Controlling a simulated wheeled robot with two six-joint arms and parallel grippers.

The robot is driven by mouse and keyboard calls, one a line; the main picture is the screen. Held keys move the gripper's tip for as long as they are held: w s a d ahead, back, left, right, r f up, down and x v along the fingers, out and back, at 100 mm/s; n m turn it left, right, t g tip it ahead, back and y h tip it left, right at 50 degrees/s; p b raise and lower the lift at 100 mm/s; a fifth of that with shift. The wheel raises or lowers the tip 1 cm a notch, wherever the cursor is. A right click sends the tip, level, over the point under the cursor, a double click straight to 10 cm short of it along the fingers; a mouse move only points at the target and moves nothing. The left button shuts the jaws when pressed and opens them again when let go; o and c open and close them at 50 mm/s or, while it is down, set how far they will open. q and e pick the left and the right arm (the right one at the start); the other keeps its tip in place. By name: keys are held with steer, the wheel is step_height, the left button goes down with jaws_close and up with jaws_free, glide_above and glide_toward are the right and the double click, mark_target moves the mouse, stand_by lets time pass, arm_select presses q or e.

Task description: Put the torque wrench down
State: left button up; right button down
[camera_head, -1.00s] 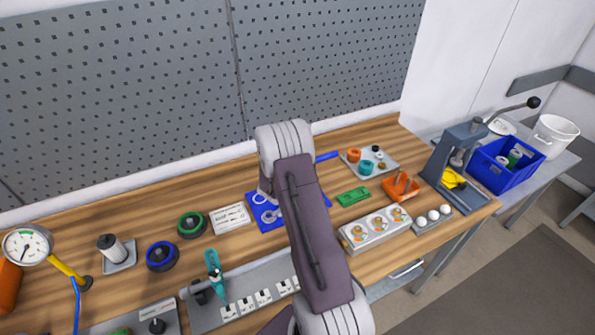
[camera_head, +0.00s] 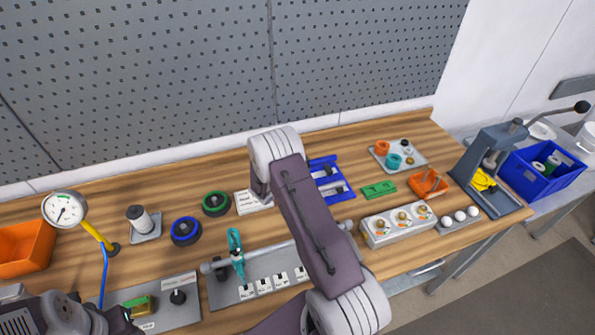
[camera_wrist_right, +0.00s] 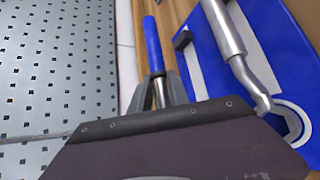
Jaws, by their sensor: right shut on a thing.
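The torque wrench has a blue handle (camera_wrist_right: 152,42) and a metal shaft. My right gripper (camera_wrist_right: 160,93) is shut around that shaft in the right wrist view. In the head view my right forearm hides the gripper and most of the wrench. A blue holder board (camera_wrist_right: 203,55) lies beside the wrench and carries a silver wrench-like tool (camera_wrist_right: 228,40) with a ring end. The board shows past my forearm in the head view (camera_head: 337,188). I cannot tell whether the held wrench touches anything. My left gripper (camera_head: 125,318) is only partly in view at the bottom left.
A white card (camera_head: 253,202) lies left of the forearm. Green and blue ringed knobs (camera_head: 216,203) stand further left. A fixture with a teal clamp (camera_head: 236,250) is in front.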

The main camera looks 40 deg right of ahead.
steer(key=shift+w+a+f, duration=0.2)
steer(key=shift+w+f, duration=0.1)
steer(key=shift+w, duration=0.2)
steer(key=shift+w+a+f, duration=0.15)
steer(key=shift+w+f, duration=0.1)
steer(key=shift+w, duration=0.25)
steer(key=shift+s+f, duration=0.1)
steer(key=shift+f, duration=0.3)
step_height(320, 180, down, 3)
steer(key=shift+r+p, duration=0.15)
steer(key=shift+p, duration=0.45)
steer(key=shift+f, duration=0.35)
steer(key=shift+f+b, duration=0.15)
steer(key=shift+b, duration=0.15)
steer(key=c, duration=1.5)
jaws_free()
steer(key=shift+c, duration=0.2)
